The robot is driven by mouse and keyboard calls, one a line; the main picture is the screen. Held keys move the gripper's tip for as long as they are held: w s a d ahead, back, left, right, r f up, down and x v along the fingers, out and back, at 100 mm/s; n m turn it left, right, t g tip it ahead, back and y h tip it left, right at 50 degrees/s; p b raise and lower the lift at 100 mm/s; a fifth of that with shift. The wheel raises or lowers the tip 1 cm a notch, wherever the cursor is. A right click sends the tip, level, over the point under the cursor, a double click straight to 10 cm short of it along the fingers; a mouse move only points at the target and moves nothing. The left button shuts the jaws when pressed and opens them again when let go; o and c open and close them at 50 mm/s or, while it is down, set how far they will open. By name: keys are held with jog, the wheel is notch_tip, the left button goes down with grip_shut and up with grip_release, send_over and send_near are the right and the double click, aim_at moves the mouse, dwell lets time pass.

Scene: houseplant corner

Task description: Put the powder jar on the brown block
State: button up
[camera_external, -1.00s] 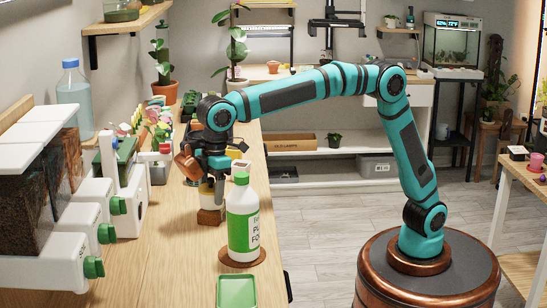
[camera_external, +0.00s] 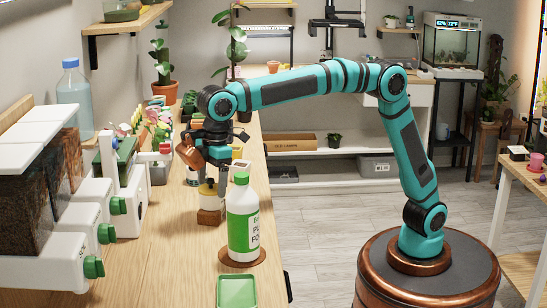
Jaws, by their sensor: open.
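The powder jar (camera_external: 207,192) is pale with a yellow lid. It stands upright on the brown block (camera_external: 208,217), on the wooden bench left of the white and green bottle. My gripper (camera_external: 210,174) is open, just above and behind the jar's lid. It appears clear of the jar, though its fingertips are small and partly hidden.
A white and green bottle (camera_external: 243,224) stands on a round brown mat close to the right of the block. A green tray (camera_external: 236,291) lies in front. White dispensers with green knobs (camera_external: 94,267) line the left side. Small potted plants (camera_external: 155,127) stand behind.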

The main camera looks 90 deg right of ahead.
aim_at(216, 186)
notch_tip(216, 186, up, 9)
jog(key=s, duration=0.1)
jog(key=shift+d+r, duration=0.15)
jog(key=shift+d, duration=0.15)
jog(key=s+d+r+m+t, duration=0.1)
jog(key=s+d+r+t, duration=0.25)
jog(key=s+d, duration=0.3)
jog(key=s+d+r+m+t+y, duration=0.1)
jog(key=s+d+r+t, duration=0.1)
jog(key=s+d+r, duration=0.45)
jog(key=s+d+r+m+t, duration=0.1)
jog(key=s+d+t, duration=0.1)
jog(key=s+d, duration=0.5)
jog(key=s+d+f+m+t, duration=0.1)
jog(key=s+d+t, duration=0.2)
jog(key=s+d, duration=0.2)
jog(key=s+d+f+m+t+h, duration=0.1)
jog(key=s+d, duration=0.3)
jog(key=s, duration=0.6)
jog(key=s+d+f+m+t, duration=0.1)
jog(key=s+d+f+t, duration=0.2)
jog(key=s, duration=0.5)
jog(key=d+t, duration=0.1)
jog(key=d, duration=0.1)
jog(key=shift+s+d+f+m+t+h, duration=0.25)
jog(key=shift+d+m+t+h, duration=0.1)
jog(key=shift+m+h, duration=0.05)
